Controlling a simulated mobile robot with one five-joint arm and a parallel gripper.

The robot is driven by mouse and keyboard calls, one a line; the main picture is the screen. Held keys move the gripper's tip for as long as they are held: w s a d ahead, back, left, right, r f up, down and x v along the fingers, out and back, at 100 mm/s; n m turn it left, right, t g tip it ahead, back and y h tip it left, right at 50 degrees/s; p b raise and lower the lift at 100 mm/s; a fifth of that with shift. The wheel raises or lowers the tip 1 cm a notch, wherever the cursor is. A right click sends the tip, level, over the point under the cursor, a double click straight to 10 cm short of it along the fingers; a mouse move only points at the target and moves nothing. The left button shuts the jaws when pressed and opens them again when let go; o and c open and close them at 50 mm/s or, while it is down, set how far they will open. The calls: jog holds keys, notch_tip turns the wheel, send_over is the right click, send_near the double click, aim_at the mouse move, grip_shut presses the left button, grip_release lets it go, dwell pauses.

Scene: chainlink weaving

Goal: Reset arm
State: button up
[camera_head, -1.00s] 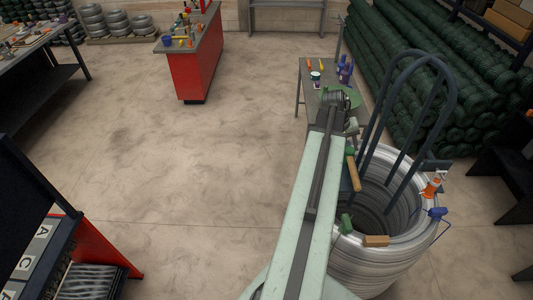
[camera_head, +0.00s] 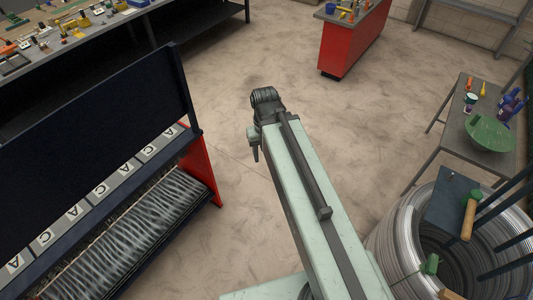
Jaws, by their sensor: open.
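My pale green arm reaches up from the lower middle of the head view, over bare floor. Its dark wrist is at the far end, and my gripper (camera_head: 254,146) shows there as a small dark part pointing down. It is open, with nothing seen in it. The arm hides most of its fingers. It is apart from the rack on the left and the wire coil on the right.
A dark rack (camera_head: 85,130) with lettered labels and a red end stands left. A large wire coil (camera_head: 400,225) with tools on it is lower right. A small table (camera_head: 445,115) holds a green disc (camera_head: 490,134). A red cabinet (camera_head: 350,45) stands behind. The middle floor is clear.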

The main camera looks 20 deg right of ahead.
notch_tip(320, 180, down, 17)
jog(key=b, duration=1.7)
